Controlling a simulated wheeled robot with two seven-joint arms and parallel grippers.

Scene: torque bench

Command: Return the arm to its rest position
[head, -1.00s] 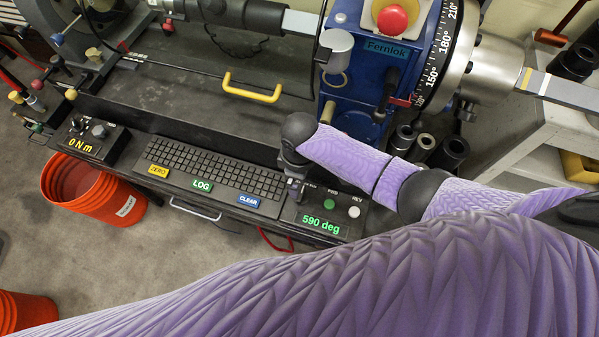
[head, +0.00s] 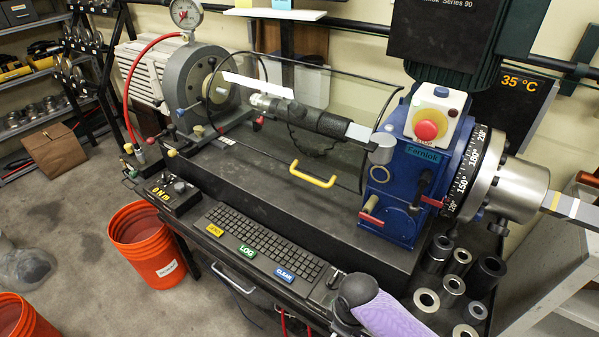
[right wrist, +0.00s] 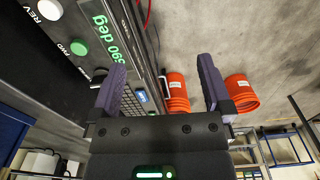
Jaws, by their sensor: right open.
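My right arm (head: 390,315) shows at the bottom edge of the head view, purple with a dark rounded joint, beside the front right end of the bench. Most of the arm is outside the picture, and its fingers cannot be made out there. In the right wrist view my right gripper (right wrist: 162,82) is open with two purple-grey fingers and nothing between them. The bench's control panel, with a green 590 deg display (right wrist: 103,27), a green FWD button (right wrist: 79,47) and a white REV button (right wrist: 50,9), lies left of the fingers. My left gripper is not in view.
The keyboard (head: 262,243) and blue Fernlok unit (head: 392,190) stand on the bench, with several metal sockets (head: 452,284) at its right. Orange buckets (head: 150,240) stand on the floor at left; they also show in the right wrist view (right wrist: 177,92). Floor between them is clear.

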